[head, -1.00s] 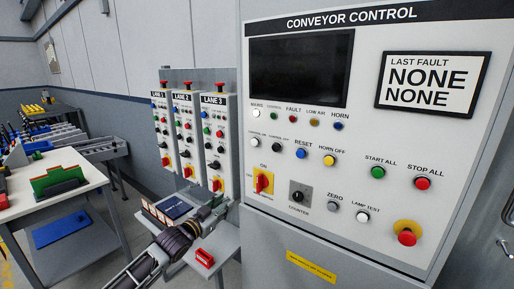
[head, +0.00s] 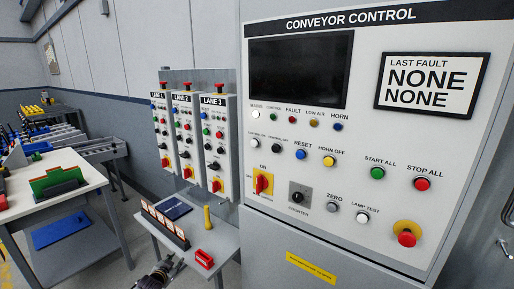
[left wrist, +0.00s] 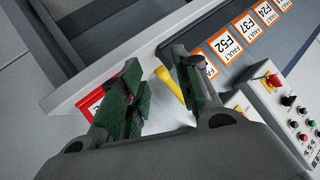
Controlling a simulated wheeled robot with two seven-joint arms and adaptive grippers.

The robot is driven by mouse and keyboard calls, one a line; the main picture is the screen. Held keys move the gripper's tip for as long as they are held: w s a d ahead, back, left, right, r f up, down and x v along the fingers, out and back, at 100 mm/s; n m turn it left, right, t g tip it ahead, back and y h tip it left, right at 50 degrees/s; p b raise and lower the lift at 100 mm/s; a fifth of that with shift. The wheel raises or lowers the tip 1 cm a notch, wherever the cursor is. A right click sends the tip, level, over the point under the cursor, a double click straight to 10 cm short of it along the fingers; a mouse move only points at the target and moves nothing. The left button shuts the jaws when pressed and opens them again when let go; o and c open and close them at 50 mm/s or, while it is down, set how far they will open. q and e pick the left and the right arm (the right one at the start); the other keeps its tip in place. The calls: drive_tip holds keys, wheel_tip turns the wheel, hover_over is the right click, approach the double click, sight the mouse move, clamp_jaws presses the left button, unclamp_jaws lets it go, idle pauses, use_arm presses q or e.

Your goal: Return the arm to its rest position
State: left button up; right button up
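My left gripper (head: 162,275) is low at the bottom edge of the head view, in front of the small grey shelf (head: 222,238). In the left wrist view its two green-padded fingers (left wrist: 160,97) stand apart with nothing held between them. A yellow cylinder (head: 208,217) stands on the shelf beyond the fingers and also shows in the wrist view (left wrist: 170,88). My right gripper is in neither view.
The shelf also carries a red block (head: 204,259), a row of fault cards (head: 165,225) and a dark blue item (head: 174,207). The conveyor control panel (head: 300,180) stands right, lane boxes (head: 215,145) behind. A workbench (head: 75,200) stands left.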

use_arm(q)
drive_tip(key=s+a+f+n+g+y, duration=0.15)
drive_tip(key=s+f+g, duration=0.55)
drive_tip(key=s+f, duration=2.3)
drive_tip(key=s+d+f+g, duration=0.1)
drive_tip(key=s+d+f, duration=0.3)
drive_tip(key=s, duration=0.8)
drive_tip(key=s+d+f+n+g+h, duration=0.1)
drive_tip(key=s+d+f+g, duration=0.1)
drive_tip(key=s, duration=1)
drive_tip(key=s+d+f+n+g, duration=0.1)
drive_tip(key=s+d+f, duration=0.4)
drive_tip(key=s, duration=0.8)
drive_tip(key=shift+d+f+g, duration=0.3)
drive_tip(key=shift+f, duration=0.5)
drive_tip(key=shift+w, duration=0.1)
